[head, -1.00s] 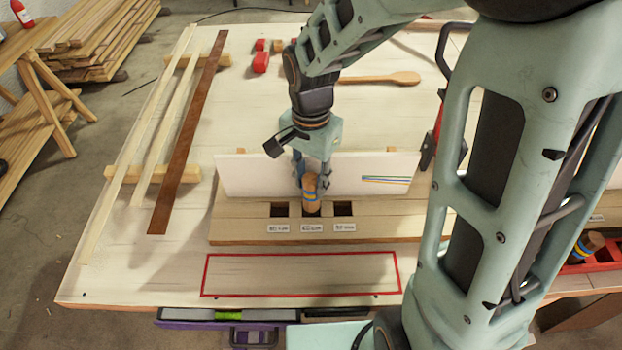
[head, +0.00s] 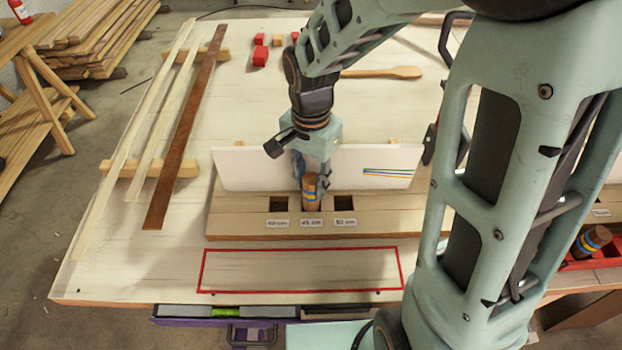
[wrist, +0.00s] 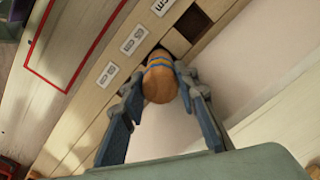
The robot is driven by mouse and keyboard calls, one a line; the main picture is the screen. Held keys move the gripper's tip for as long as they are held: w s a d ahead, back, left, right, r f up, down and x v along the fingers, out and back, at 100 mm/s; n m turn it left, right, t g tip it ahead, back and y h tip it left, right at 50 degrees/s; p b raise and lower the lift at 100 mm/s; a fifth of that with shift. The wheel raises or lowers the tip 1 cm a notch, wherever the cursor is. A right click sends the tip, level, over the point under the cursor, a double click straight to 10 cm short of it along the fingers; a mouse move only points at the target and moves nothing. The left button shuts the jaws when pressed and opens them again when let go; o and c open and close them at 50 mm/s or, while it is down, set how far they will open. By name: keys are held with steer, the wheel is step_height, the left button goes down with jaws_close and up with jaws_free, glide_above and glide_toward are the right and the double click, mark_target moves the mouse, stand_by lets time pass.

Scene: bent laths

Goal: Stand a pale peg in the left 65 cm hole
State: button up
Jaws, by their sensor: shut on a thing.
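A wooden peg (head: 311,188) with blue and yellow bands is held in my gripper (head: 311,180). It stands about upright at the middle of three square holes in the plank (head: 230,222). Its lower end seems to be at or in that hole; how deep I cannot tell. The left hole (head: 279,204) and right hole (head: 344,204) look empty.
A white upright panel (head: 240,168) with coloured lines stands right behind the holes. A red outlined area (head: 300,270) in front is bare. Two pale laths and a dark lath (head: 188,125) lie at left on wooden supports. Another banded peg (head: 592,240) is in a red tray at right.

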steer(key=shift+f, duration=0.3)
steer(key=o, duration=1.3)
steer(key=shift+r, duration=0.1)
steer(key=shift+c, duration=0.2)
steer(key=shift+r+p, duration=3.2)
steer(key=shift+r, duration=1.3)
